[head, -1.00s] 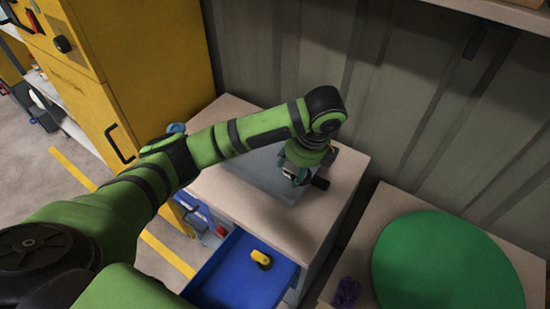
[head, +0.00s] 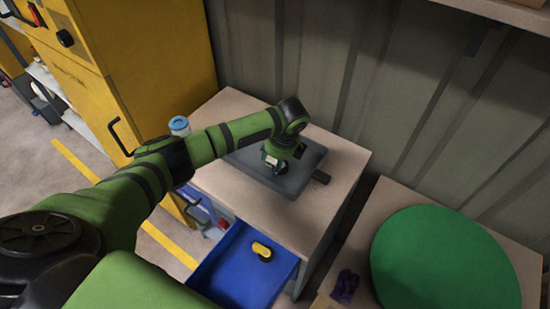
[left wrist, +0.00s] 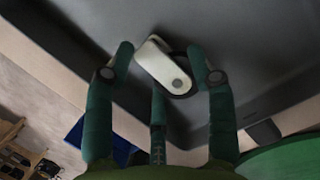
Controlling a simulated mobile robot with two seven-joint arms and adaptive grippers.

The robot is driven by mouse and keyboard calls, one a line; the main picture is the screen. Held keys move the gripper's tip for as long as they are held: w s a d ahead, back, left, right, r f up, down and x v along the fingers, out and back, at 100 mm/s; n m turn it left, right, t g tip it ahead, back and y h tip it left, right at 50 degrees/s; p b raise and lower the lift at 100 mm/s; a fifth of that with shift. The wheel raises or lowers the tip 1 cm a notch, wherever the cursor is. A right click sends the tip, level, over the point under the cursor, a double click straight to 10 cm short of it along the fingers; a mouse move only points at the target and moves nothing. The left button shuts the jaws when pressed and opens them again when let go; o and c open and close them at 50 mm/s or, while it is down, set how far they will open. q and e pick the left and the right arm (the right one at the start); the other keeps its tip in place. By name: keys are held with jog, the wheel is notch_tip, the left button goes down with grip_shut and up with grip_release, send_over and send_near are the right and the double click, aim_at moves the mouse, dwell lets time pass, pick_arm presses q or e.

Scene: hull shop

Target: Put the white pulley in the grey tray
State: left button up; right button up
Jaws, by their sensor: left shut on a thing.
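The grey tray (head: 292,190) lies on top of the workbench cabinet, with a short dark handle at its right side. My left gripper (head: 274,163) points down over the tray's inside. In the left wrist view its fingers are closed around the white pulley (left wrist: 162,66), a pale rounded block with a dark part at its side. The tray's grey floor (left wrist: 270,35) shows behind the pulley. I cannot tell whether the pulley touches the tray floor. In the head view the gripper hides most of the pulley. My right gripper is not in view.
A blue open drawer (head: 235,275) below holds a yellow and black thing (head: 262,251). A blue-topped jar (head: 179,125) stands at the cabinet's left corner. A green disc (head: 445,260) and a purple thing (head: 345,285) lie on the right table. A yellow cabinet (head: 150,70) stands left.

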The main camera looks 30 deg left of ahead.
aim_at(282, 170)
pick_arm(q)
jog(key=shift+f, duration=0.1)
jog(key=o, duration=1.2)
jog(key=v, duration=1.2)
jog(key=shift+b, duration=0.35)
